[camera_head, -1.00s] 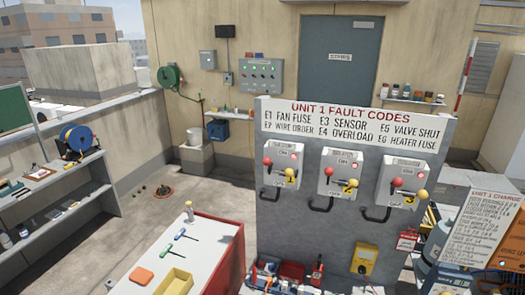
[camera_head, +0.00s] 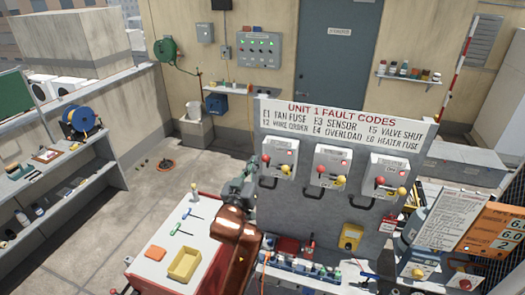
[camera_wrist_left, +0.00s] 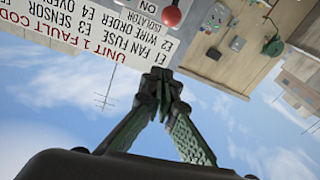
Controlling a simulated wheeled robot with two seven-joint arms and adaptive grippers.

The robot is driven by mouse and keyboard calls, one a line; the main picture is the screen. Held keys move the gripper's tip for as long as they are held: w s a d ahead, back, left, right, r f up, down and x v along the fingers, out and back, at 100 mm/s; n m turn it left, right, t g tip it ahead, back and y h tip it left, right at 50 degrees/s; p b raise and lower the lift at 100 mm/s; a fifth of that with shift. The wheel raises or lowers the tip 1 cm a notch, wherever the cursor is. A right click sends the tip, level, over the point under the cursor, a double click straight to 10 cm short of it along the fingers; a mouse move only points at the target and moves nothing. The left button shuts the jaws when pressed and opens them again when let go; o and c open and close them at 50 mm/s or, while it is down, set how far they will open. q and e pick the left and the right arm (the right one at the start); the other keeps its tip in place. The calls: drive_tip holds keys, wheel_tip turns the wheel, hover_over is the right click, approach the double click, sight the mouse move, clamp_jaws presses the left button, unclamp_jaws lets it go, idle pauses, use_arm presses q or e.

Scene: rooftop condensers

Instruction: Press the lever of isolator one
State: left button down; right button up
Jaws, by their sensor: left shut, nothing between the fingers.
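Three isolator boxes hang on the grey panel. Isolator one (camera_head: 280,160), the leftmost, carries a red ball and a yellow ball on its front and a black handle below. Part of its face (camera_wrist_left: 209,48), upside down with a red ball (camera_wrist_left: 171,14), shows in the left wrist view. My left gripper (camera_head: 247,170) is just left of the panel and the leftmost box, apart from the lever as far as I can see. In the left wrist view its fingers (camera_wrist_left: 161,76) are shut and empty, tips pointing toward the box. My right gripper is not in view.
A middle isolator (camera_head: 331,167) and a right isolator (camera_head: 389,177) hang close by. A fault-code sign (camera_head: 345,125) tops the panel. Below are a yellow meter (camera_head: 350,237) and a blue rack (camera_head: 300,270). A red-sided bench (camera_head: 150,272) with a yellow tray (camera_head: 185,264) stands front left.

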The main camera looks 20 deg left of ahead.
use_arm(q)
drive_tip(key=shift+f, duration=0.1)
drive_tip(key=shift+w, duration=0.1)
drive_tip(key=r+p, duration=0.1)
drive_tip(key=p, duration=0.3)
hover_over(268, 159)
drive_tip(key=a, duration=0.2)
drive_tip(key=shift+a+r, duration=0.15)
drive_tip(key=shift+a, duration=0.05)
drive_tip(key=f, duration=0.2)
drive_tip(key=shift+s+d+f+p, duration=0.2)
drive_tip(key=shift+s+f+p, duration=0.1)
drive_tip(key=shift+f+p, duration=0.1)
drive_tip(key=shift+s+d+f, duration=0.15)
drive_tip(key=shift+s+f, duration=0.1)
drive_tip(key=shift+f, duration=0.45)
